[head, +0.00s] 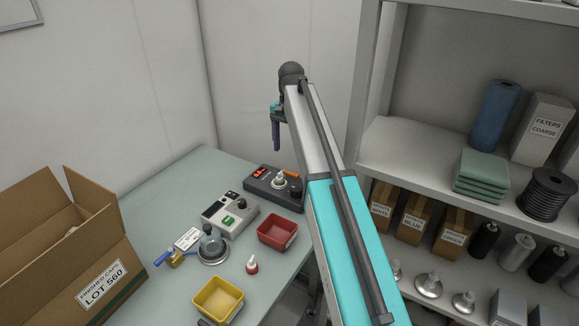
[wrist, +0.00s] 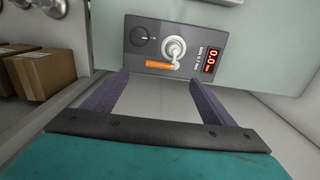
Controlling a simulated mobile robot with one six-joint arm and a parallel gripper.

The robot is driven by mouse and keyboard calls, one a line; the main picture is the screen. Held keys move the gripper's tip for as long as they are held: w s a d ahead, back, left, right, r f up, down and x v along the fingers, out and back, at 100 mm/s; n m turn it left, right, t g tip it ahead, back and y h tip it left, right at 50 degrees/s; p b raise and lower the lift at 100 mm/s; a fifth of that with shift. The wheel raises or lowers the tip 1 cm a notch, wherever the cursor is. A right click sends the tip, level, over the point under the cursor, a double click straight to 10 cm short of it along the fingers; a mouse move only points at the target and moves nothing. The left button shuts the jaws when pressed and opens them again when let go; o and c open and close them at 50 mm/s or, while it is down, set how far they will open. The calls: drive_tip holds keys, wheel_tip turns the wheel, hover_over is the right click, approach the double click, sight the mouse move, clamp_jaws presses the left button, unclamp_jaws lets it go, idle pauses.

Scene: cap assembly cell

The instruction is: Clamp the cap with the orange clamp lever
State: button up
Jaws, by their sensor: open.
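The dark test station (head: 262,190) stands at the back right of the table. A pale cap (head: 279,181) sits upright on it; it also shows in the wrist view (wrist: 174,47). The orange clamp lever (wrist: 158,65) lies beside the cap, pointing left in the wrist view. Whether it presses on the cap I cannot tell. My gripper (wrist: 158,78) is open and empty, its two purple fingers spread to either side of the lever's line. In the head view my gripper (head: 276,136) hangs above and behind the station, apart from it.
The station has a red display (wrist: 210,60) reading 0.0 and a black knob (wrist: 140,36). A red bin (head: 278,233), yellow bin (head: 218,299), grey device (head: 230,213) and open carton (head: 75,265) share the table. A shelf (head: 420,150) stands right of my arm.

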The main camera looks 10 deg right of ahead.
sight(290, 172)
drive_tip(key=shift+f+p, duration=0.85)
drive_tip(key=shift+f, duration=3.25)
drive_tip(key=c, duration=1.1)
drive_tip(key=shift+o, duration=0.2)
drive_tip(key=shift+a, duration=0.2)
drive_tip(key=shift+d, duration=0.1)
